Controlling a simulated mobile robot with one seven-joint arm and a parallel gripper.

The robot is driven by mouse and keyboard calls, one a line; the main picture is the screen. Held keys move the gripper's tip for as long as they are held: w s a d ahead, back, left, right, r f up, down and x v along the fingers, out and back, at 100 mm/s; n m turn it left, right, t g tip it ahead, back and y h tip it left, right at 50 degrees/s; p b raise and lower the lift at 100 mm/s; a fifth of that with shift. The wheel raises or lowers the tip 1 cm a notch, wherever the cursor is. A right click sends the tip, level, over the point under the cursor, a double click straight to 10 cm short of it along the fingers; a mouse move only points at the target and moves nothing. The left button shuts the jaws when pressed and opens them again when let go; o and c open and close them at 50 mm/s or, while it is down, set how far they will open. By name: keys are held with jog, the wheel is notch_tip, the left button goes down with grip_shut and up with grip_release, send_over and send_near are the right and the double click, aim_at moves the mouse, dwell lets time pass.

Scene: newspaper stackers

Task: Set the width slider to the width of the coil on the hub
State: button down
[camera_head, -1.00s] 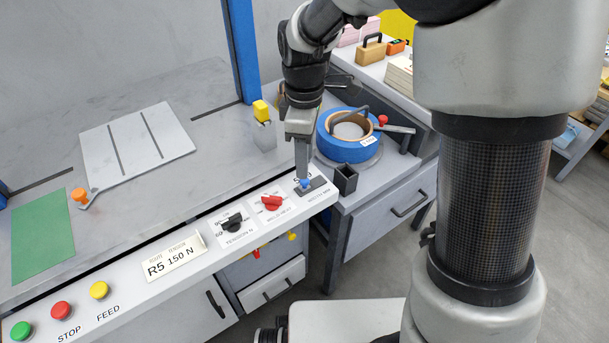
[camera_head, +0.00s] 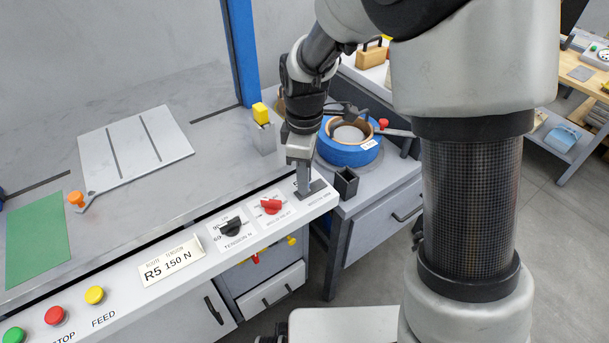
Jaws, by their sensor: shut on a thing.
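The width slider (camera_head: 315,190) is a dark plate at the right end of the white control panel. Its blue knob is hidden behind my fingers. My gripper (camera_head: 303,190) points down at the slider and is shut on the knob. The blue coil (camera_head: 352,153) sits on the hub on the grey cabinet, just behind and right of my gripper. It has a brown core and a white label too small to read here. My arm hides a little of its left side.
A red knob (camera_head: 270,207) and a black tension knob (camera_head: 231,226) sit left of the slider. A dark open box (camera_head: 346,182) stands right of it. A lever with a red knob (camera_head: 384,124) reaches over the coil. A yellow-topped post (camera_head: 261,113) stands behind my gripper.

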jog(key=shift+w+d+p, duration=0.2)
jog(key=shift+w+d, duration=0.4)
jog(key=shift+d, duration=0.25)
jog(key=shift+w+d+p, duration=0.2)
jog(key=shift+w+d, duration=0.4)
jog(key=shift+d, duration=0.25)
jog(key=c, duration=1.6)
grip_release()
notch_tip(320, 180, up, 18)
jog(key=p, duration=0.4)
jog(key=shift+f, duration=0.25)
